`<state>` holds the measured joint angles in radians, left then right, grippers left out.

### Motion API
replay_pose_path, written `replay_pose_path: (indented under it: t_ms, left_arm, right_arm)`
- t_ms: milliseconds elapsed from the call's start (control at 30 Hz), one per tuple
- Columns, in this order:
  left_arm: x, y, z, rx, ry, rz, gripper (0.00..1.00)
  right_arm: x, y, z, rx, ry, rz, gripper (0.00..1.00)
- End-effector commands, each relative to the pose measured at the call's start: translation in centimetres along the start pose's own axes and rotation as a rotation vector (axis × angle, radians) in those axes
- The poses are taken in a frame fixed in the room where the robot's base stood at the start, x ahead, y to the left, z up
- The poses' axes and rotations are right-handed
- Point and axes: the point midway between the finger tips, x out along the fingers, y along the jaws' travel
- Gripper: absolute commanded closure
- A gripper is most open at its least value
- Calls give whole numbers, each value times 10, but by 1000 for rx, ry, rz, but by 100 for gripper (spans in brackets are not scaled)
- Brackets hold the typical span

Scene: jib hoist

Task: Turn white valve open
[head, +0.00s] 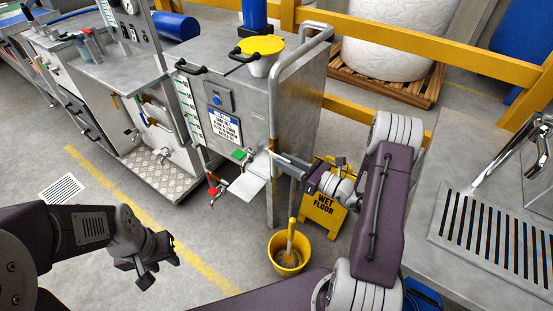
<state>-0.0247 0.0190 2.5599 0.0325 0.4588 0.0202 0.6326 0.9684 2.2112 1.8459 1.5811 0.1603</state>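I cannot single out the white valve with certainty. A small pale fitting (162,155) sits low on the front of the left steel machine. A red-handled valve (213,190) and a green part (239,154) are by the front of the middle steel cabinet. My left gripper (160,269) hangs over the floor at lower left, its dark fingers apart, with nothing between them. My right gripper (322,174) is by the cabinet's right front edge, next to a grey bar (289,164). Its fingertips are partly hidden, so its grip cannot be told.
A yellow bucket (288,262) with a brush stands on the floor below my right gripper. A yellow wet floor sign (322,215) stands behind my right arm. A steel counter with a drain grate (500,245) is at right. Floor is clear between my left gripper and the machines.

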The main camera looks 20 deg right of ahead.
Motion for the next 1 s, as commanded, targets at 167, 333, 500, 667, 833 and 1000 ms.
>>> replay_pose_path:
  t_ms: [167,333,500,667,833,1000]
  left_arm:
    - [6,0,1,0,0,0,64]
    - [6,0,1,0,0,0,64]
    - [6,0,1,0,0,0,64]
    - [6,0,1,0,0,0,64]
    - [6,0,1,0,0,0,64]
    - [6,0,1,0,0,0,64]
  right_arm:
    - [28,0,-1,-2,1,2,77]
    - [35,0,0,-1,0,-1,77]
    - [35,0,0,-1,0,-1,77]
    - [34,0,0,-1,0,-1,100]
    - [34,0,0,-1,0,-1,100]
    - [34,0,0,0,0,-1,100]
